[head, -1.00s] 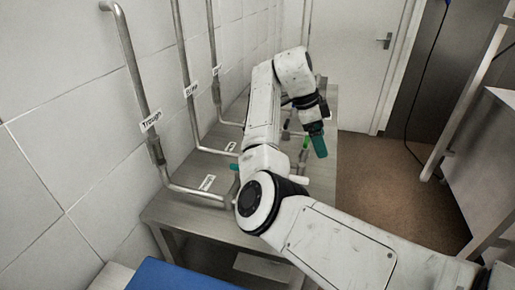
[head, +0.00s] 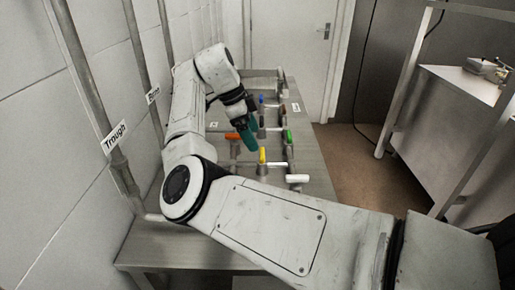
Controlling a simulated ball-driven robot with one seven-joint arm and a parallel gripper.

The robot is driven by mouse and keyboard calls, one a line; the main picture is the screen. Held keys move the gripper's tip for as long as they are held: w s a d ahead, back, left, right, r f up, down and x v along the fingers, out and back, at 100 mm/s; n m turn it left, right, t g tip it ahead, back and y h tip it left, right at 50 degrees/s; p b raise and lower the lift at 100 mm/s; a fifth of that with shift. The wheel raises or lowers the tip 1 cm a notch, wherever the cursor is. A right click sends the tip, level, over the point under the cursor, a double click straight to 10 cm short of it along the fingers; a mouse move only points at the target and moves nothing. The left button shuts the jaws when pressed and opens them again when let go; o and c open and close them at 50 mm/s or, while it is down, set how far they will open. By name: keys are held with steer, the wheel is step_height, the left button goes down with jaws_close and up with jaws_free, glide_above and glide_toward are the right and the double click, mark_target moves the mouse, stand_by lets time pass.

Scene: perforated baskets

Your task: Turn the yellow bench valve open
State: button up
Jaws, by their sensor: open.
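The yellow bench valve handle (head: 262,156) stands upright on the pipework over the steel bench in the head view. My gripper (head: 252,140) hangs just above and behind it in the picture, its teal fingers pointing down and slightly right. The jaws are open, with nothing seen between them. The fingertips appear close to the yellow handle, but I cannot tell whether they touch it.
Nearby are an orange handle (head: 233,136), a green handle (head: 288,136), a white handle (head: 297,178) and a blue handle (head: 262,99). Wall pipes with a "Trough" label (head: 114,137) rise at left. A steel counter (head: 455,90) stands right; floor (head: 365,165) between is clear.

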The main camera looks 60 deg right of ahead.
mark_target(262, 152)
steer(key=shift+x, duration=3.15)
steer(key=c, duration=1)
steer(key=shift+c, duration=0.2)
